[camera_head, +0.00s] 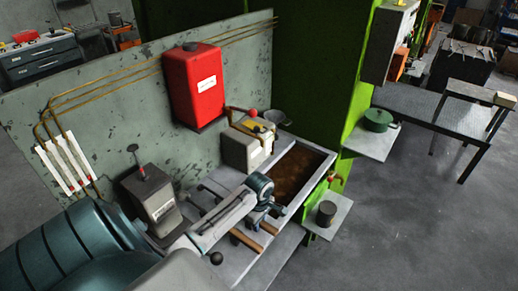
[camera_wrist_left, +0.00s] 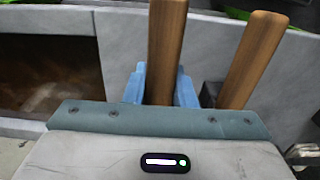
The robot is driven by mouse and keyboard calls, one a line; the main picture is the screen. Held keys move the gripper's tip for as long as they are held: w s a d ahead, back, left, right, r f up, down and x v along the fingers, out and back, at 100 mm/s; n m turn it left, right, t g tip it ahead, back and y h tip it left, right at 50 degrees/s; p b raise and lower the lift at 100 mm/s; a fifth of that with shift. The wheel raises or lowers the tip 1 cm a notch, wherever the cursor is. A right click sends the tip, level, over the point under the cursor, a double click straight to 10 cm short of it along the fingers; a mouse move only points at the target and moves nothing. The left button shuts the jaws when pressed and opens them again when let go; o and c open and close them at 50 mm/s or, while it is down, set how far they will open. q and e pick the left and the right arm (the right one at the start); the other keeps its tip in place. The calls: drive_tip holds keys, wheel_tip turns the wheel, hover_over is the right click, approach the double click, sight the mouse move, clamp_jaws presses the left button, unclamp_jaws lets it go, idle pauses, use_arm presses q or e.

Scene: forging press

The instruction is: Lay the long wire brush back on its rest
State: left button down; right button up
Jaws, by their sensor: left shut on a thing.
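My left gripper (camera_head: 272,208) is at the near end of the trough and shut on a wooden handle (camera_head: 268,227). In the left wrist view the blue fingers (camera_wrist_left: 161,90) stand on both sides of this handle (camera_wrist_left: 166,45), which I take to be the long wire brush's. Its bristles are hidden. A second wooden handle (camera_head: 245,240) lies beside it, and also shows right of the fingers in the wrist view (camera_wrist_left: 252,58). A dark block (camera_wrist_left: 210,93) sits by that second handle. I cannot tell which part is the rest. My right gripper is not in view.
A trough with brown contents (camera_head: 300,170) adjoins the grey bench. A dark cup (camera_head: 326,213) stands on a small shelf at right.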

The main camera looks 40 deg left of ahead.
use_arm(q)
drive_tip(key=shift+f, duration=0.25)
drive_tip(key=c, duration=1.1)
unclamp_jaws()
wheel_tip(320, 180, up, 11)
drive_tip(key=b, duration=0.2)
drive_tip(key=shift+f+b, duration=0.1)
drive_tip(key=shift+b, duration=0.25)
drive_tip(key=shift+f, duration=0.1)
